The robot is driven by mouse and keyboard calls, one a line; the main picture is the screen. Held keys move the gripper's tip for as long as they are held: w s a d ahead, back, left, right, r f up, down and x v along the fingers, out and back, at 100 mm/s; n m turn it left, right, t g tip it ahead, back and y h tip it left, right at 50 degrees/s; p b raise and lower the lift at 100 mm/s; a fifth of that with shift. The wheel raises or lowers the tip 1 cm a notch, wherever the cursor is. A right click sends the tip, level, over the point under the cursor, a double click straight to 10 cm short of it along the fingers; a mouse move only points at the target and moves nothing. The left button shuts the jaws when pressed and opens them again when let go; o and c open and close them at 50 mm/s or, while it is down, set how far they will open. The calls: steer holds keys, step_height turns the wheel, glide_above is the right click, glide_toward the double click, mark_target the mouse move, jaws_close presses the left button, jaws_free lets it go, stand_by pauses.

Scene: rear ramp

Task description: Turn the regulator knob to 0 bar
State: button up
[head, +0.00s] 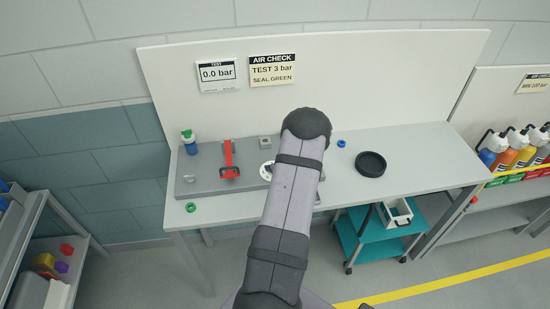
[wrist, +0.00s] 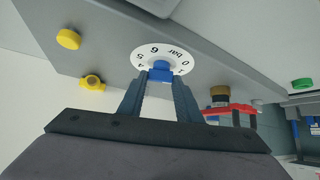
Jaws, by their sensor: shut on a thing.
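My gripper (wrist: 161,76) is shut on the knob, one finger on each side. Which mark the knob points to cannot be told. In the head view a slice of the dial (head: 266,170) shows left of my arm, which hides the knob and my gripper. The test display (head: 217,74) on the back panel reads 0.0 bar.
A green ring (head: 191,207) lies in front. A blue ring (head: 341,144) and a black bowl (head: 370,164) are on the right. A card (head: 273,70) reads "TEST 3 bar, SEAL GREEN".

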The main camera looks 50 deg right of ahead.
steer(key=shift+d+n+y+p, duration=0.25)
steer(key=shift+n+y+p, duration=0.7)
steer(key=shift+n, duration=0.25)
steer(key=shift+n+t+y+b, duration=0.35)
steer(key=shift+n+y, duration=0.2)
steer(key=shift+n, duration=0.25)
steer(key=shift+n+y, duration=0.3)
steer(key=o, duration=1)
steer(key=shift+o, duration=0.2)
steer(key=shift+b+v, duration=0.65)
steer(key=shift+v, duration=0.2)
steer(key=shift+b+v, duration=1.05)
steer(key=shift+v, duration=1.85)
